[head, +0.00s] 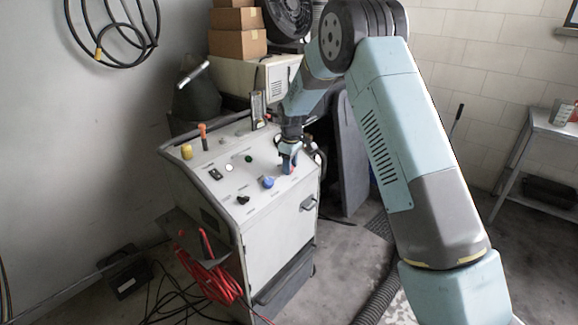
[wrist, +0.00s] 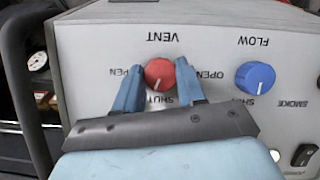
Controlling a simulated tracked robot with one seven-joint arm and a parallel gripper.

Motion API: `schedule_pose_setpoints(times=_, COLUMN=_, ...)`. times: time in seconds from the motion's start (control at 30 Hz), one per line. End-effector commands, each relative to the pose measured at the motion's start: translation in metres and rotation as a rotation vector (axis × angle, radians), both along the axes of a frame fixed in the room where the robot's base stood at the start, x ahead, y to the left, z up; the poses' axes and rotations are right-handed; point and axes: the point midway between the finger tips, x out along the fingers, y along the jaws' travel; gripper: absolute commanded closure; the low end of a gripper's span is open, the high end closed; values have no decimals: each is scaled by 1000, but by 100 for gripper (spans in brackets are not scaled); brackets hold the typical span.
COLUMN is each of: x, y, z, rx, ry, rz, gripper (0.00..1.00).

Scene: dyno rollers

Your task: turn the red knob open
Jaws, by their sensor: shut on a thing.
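The red knob (wrist: 160,73) sits on the pale panel under the label VENT, which shows upside down in the wrist view. Its white pointer line points down in that view, toward the partly covered word SHUT. My gripper (wrist: 157,85) is shut on the red knob, with one blue finger on each side of it. In the head view my gripper (head: 289,160) reaches down to the sloping top of the console (head: 222,196), and a little of the red knob (head: 287,169) shows at the fingers.
A blue knob (wrist: 255,78) labelled FLOW stands close beside the red one. A black knob (head: 243,200), a yellow knob (head: 187,152) and an orange-topped lever (head: 203,136) are also on the console. Red cable (head: 208,275) hangs at its front.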

Motion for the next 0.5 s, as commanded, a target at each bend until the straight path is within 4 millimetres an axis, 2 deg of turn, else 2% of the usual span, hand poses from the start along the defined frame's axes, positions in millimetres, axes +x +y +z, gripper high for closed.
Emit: schedule_pose_setpoints(times=0.5, x=6, y=-4, z=3, rx=149, ry=176, rz=-436, gripper=91)
